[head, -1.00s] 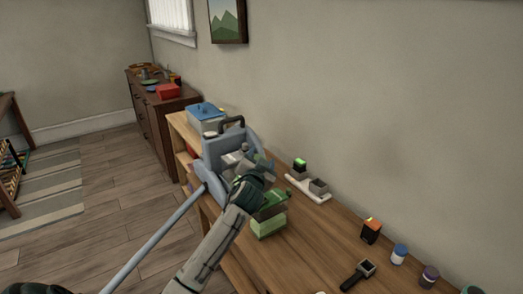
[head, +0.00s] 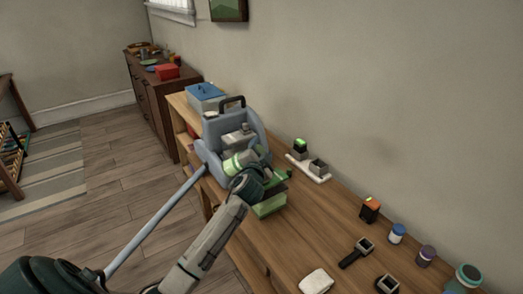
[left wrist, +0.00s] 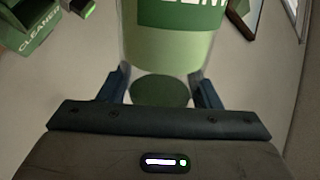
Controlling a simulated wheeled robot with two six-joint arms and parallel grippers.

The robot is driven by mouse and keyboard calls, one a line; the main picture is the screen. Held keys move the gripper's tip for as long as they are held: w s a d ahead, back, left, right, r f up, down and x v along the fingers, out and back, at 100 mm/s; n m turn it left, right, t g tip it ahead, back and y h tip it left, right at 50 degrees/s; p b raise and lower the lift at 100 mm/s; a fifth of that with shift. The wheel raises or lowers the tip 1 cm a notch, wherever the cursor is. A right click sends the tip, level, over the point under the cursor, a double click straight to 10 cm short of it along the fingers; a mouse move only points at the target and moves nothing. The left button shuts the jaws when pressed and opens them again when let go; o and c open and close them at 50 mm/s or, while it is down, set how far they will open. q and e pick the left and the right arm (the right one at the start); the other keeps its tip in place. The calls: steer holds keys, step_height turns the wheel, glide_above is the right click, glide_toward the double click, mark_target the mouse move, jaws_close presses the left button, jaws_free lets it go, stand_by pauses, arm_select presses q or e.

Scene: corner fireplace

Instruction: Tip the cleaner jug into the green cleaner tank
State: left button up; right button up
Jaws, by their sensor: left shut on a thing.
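The cleaner jug (head: 236,162), clear with pale green contents, lies tilted close to sideways in my left gripper (head: 247,174). In the left wrist view the jug (left wrist: 160,50) shows its green label and dark round end between the two fingers (left wrist: 163,88), which are shut on it. The green cleaner tank (head: 269,206) stands on the wooden bench, just below and right of the gripper, partly hidden by my arm. Its "CLEANER" lettering shows at the upper left of the left wrist view (left wrist: 38,42). The jug's mouth is not clear. My right gripper is not in view.
A grey-blue machine (head: 215,133) with a black handle and long tube stands right behind the jug. A white holder (head: 308,170), an orange-topped block (head: 370,208), several jars and a white cloth (head: 316,282) are on the bench (head: 290,240). The wall bounds its far side.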

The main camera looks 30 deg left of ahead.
arm_select(q)
steer(key=shift+f+m+p, duration=0.25)
steer(key=shift+f+m, duration=0.9)
steer(key=shift+m, duration=0.35)
steer(key=shift+f+m+p, duration=0.25)
steer(key=shift+f+m, duration=0.9)
steer(key=shift+m, duration=0.35)
stand_by(5.0)
